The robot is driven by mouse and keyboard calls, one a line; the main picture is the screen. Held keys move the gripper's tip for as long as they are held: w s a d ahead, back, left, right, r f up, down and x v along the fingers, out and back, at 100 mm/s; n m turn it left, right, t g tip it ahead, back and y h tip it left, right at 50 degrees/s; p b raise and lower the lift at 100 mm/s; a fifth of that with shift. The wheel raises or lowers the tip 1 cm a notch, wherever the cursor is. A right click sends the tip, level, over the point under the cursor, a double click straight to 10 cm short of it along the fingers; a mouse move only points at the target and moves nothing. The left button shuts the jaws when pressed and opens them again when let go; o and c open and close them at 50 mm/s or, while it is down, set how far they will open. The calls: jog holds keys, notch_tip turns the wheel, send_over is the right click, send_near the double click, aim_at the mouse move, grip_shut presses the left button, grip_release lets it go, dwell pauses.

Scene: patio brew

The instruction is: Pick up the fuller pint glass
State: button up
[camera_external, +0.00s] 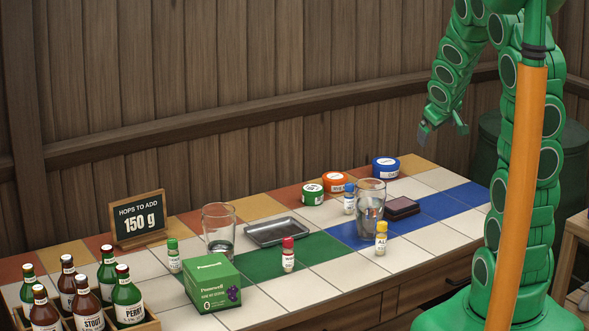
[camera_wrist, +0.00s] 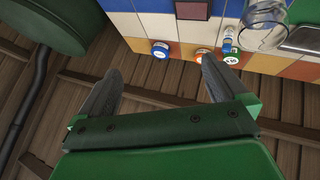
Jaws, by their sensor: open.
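Two clear pint glasses stand upright on the tiled counter. The right glass (camera_external: 370,207) is by the blue tiles and appears to hold clear liquid to a higher level. The left glass (camera_external: 219,232) has only a shallow layer at its bottom. The right glass also shows at the top right of the wrist view (camera_wrist: 264,24), cut by the frame edge. My gripper (camera_external: 443,129) is open and empty, high above and to the right of the right glass, near the back wall. Its two fingers spread apart in the wrist view (camera_wrist: 162,72).
Close around the right glass are a blue-capped vial (camera_external: 349,199), a yellow-capped vial (camera_external: 381,238) and a dark block (camera_external: 402,208). Green (camera_external: 313,194), orange (camera_external: 335,182) and blue tins (camera_external: 386,168) stand behind. A metal tray (camera_external: 277,231) lies between the glasses. The right counter end is clear.

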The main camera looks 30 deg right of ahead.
jog(key=w+d+f+n+t, duration=0.2)
jog(key=w+d+f, duration=0.1)
jog(key=w, duration=0.3)
jog(key=n+t+y, duration=0.2)
jog(key=n+y, duration=0.4)
jog(key=y, duration=0.8)
send_near(370, 211)
jog(key=w+d+r, duration=0.1)
jog(key=w+r, duration=0.2)
jog(key=w, duration=0.2)
jog(key=x, duration=0.7)
jog(key=shift+a+g, duration=0.2)
jog(key=shift+g, duration=0.1)
jog(key=shift+w, duration=0.1)
jog(key=shift+c, duration=0.2)
jog(key=c, duration=1.7)
